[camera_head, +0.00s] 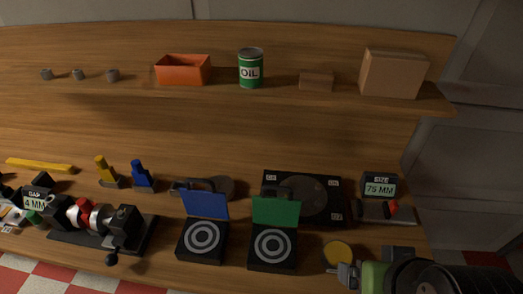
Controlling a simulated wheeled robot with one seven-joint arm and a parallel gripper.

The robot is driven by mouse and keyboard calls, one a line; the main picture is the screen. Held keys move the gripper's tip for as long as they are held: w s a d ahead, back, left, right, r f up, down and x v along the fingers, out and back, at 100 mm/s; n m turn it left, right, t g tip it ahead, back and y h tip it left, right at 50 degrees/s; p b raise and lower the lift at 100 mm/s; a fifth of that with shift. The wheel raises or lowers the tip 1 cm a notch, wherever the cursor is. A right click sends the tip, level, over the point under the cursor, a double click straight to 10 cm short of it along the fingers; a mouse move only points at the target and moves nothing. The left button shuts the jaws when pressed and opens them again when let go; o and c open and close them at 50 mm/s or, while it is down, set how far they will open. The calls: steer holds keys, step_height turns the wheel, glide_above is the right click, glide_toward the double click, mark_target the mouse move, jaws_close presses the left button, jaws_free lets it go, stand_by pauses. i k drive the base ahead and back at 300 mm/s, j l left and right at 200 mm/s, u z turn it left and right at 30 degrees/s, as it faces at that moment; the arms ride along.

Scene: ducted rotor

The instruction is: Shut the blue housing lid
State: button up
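The blue lid (206,205) stands raised, tilted up at the back edge of a black square housing (201,256) on the bench. The housing is open and shows a round target-like face with pale rings. My arm reaches in at the lower right corner, and its grey end (347,273), which seems to be my gripper, is to the right of the blue housing and well apart from it. The fingers are too small and partly cut off by the frame, so I cannot tell whether they are open or shut.
A similar housing (272,263) with a raised green lid (276,213) stands just right of the blue one, between it and my arm. A yellow disc (337,254) lies near my arm. A black clamp device (123,226) stands left. An upper shelf holds an oil can (250,68).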

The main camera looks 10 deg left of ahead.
mark_target(212, 204)
steer(key=u, duration=1.4)
